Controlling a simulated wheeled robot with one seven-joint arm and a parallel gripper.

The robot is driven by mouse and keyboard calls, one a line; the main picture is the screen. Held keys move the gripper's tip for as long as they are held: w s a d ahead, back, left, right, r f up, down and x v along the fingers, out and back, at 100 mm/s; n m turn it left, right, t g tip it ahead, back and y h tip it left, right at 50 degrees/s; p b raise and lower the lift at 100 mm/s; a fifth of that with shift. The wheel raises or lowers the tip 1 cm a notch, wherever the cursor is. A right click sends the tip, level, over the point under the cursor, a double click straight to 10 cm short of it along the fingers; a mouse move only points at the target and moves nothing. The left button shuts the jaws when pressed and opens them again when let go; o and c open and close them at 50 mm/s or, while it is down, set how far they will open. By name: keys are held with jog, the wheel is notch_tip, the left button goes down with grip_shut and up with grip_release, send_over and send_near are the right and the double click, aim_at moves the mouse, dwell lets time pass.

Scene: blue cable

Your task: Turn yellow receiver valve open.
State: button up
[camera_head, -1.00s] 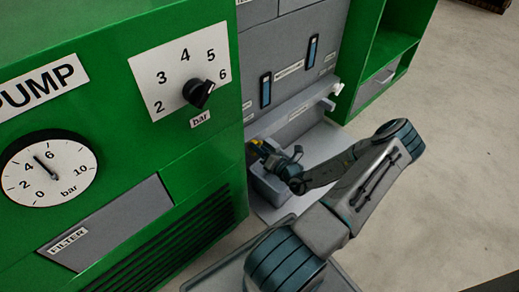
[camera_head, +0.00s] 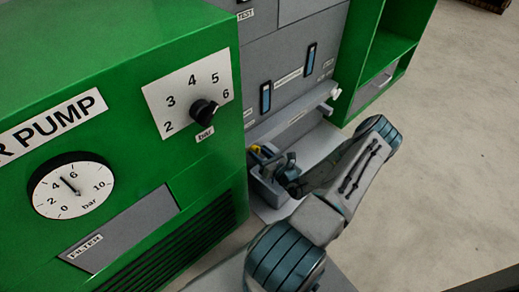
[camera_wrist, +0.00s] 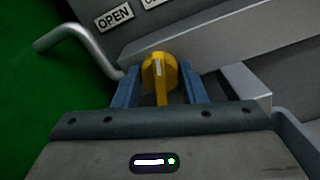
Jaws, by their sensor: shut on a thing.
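The yellow valve knob (camera_wrist: 160,75) shows in the wrist view, with a pale mark on its face and its handle pointing down in the picture. My gripper (camera_wrist: 160,90) has one blue finger on each side of the knob and is shut on it. An OPEN label (camera_wrist: 113,16) is above and left of the knob, with a second label partly cut off beside it. In the head view my gripper (camera_head: 272,160) is low at the grey panel, with a bit of yellow (camera_head: 256,149) showing beside it. My arm hides most of the valve there.
A bent metal pipe (camera_wrist: 85,42) runs left of the knob in the wrist view. The green pump cabinet (camera_head: 120,60) with a gauge (camera_head: 72,188) and a black dial (camera_head: 204,112) stands at left. A green shelf unit (camera_head: 385,60) stands at right. Open floor (camera_head: 450,170) lies at right.

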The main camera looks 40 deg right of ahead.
jog(key=n+p, duration=0.4)
jog(key=n, duration=0.2)
jog(key=shift+a+r, duration=0.15)
jog(key=n+p, duration=0.1)
jog(key=n, duration=0.1)
jog(key=n+p, duration=0.1)
jog(key=n, duration=0.1)
jog(key=n+p, duration=0.1)
jog(key=n, duration=0.1)
jog(key=shift+a+f+n, duration=0.1)
jog(key=shift+f+n, duration=0.15)
jog(key=shift+n, duration=0.05)
jog(key=o, duration=1)
jog(key=s, duration=0.4)
jog(key=s+d+p, duration=0.1)
jog(key=s, duration=0.4)
jog(key=s+d+p, duration=0.1)
jog(key=s, duration=0.3)
jog(key=shift+s, duration=0.4)
jog(key=shift+a, duration=0.1)
